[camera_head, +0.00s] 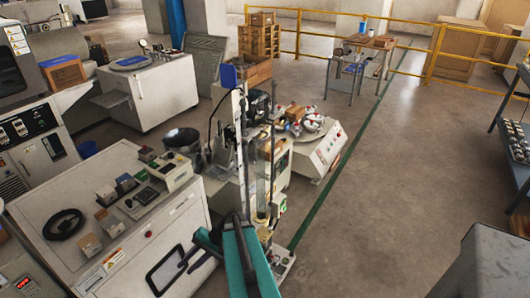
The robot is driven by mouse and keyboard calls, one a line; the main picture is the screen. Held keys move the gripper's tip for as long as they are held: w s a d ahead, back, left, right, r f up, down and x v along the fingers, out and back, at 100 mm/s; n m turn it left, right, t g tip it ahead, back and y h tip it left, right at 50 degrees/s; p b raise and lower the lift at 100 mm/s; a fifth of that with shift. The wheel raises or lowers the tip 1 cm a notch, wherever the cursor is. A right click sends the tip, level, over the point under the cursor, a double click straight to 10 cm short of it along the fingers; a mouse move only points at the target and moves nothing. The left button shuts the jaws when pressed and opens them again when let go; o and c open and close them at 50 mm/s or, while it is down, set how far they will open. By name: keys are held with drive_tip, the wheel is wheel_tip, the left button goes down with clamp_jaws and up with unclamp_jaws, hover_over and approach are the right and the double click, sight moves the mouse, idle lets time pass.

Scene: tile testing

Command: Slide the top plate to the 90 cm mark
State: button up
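A tall, slim upright stand (242,150) with pale vertical posts rises in the middle of the view, just beyond my arm. A blue piece (228,76) shows near its top, and a clear tube-like part (263,180) stands beside the posts. I cannot tell for sure which part is the top plate. Scale marks are too small to read. My teal arm reaches up from the bottom, in front of the stand's lower part. My gripper (186,262) seems to be the dark end left of the arm, over the white cabinet's front, apart from the stand's upper part. Its finger opening is unclear.
A white cabinet (125,245) with small boxes and a black ring (64,224) on top stands at left. A white machine (318,158) stands behind the stand. A grey block (485,265) is at lower right. Open floor (390,180) lies right of the green line.

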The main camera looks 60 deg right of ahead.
drive_tip(key=d+r+m+t+h+b, duration=0.1)
drive_tip(key=d+r+t, duration=0.2)
drive_tip(key=d+r, duration=0.3)
drive_tip(key=d+r+m+t, duration=0.2)
drive_tip(key=d+r, duration=0.1)
drive_tip(key=d, duration=0.5)
drive_tip(key=m+t+h+b, duration=0.2)
drive_tip(key=m+t+h, duration=0.2)
drive_tip(key=t+h, duration=0.45)
approach(265, 137)
drive_tip(key=s+f, duration=0.2)
drive_tip(key=s, duration=0.1)
drive_tip(key=shift+s+d+r+t+y, duration=0.25)
drive_tip(key=shift+d+t+y, duration=0.15)
drive_tip(key=shift+t+y, duration=0.05)
drive_tip(key=shift+w, duration=0.1)
drive_tip(key=w+p, duration=0.1)
drive_tip(key=w, duration=0.3)
drive_tip(key=w+r+p, duration=0.1)
drive_tip(key=w, duration=0.4)
drive_tip(key=w+r+p, duration=0.1)
drive_tip(key=w, duration=0.3)
drive_tip(key=shift+w+r, duration=0.1)
drive_tip(key=shift+w, duration=0.15)
clamp_jaws()
